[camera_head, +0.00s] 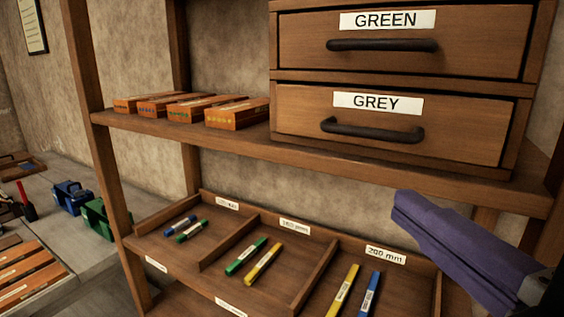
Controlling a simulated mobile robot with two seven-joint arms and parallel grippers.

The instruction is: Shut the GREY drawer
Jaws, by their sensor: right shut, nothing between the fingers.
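The GREY drawer (300,112) is the lower of two wooden drawers in a cabinet at the upper right. It has a white GREY label and a dark bar handle (372,130). Its front looks about level with the cabinet frame; I cannot tell whether a small gap is left. My right gripper (402,212), with purple fingers, comes in from the lower right. Its fingers are shut and empty. It is below and in front of the drawer, apart from the handle. My left gripper is not in view.
The GREEN drawer (480,40) sits directly above. The cabinet stands on a wooden shelf (300,152) with several small wooden boxes (236,114) to its left. A divided tray (215,255) with coloured sticks lies below, near my right gripper.

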